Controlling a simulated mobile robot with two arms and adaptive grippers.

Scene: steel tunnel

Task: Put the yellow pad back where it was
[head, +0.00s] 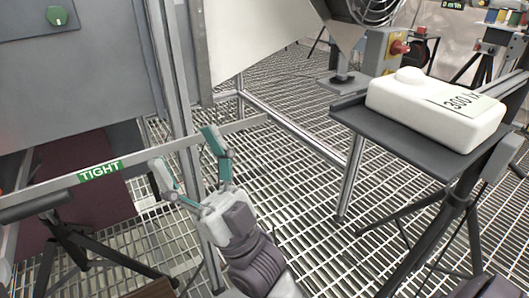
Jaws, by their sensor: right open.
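I cannot make out a yellow pad in the head view. My right gripper (186,157) reaches up from the bottom centre. Its two teal-padded fingers are spread apart with nothing between them. It is in front of the metal frame and above the grating floor. My left gripper does not show.
A white container (430,108) marked "300" sits on a dark tripod table (375,128) at right. A rail with a green "TIGHT" label (101,171) crosses at left, near a black tripod (75,245). Grating floor (300,215) shows between.

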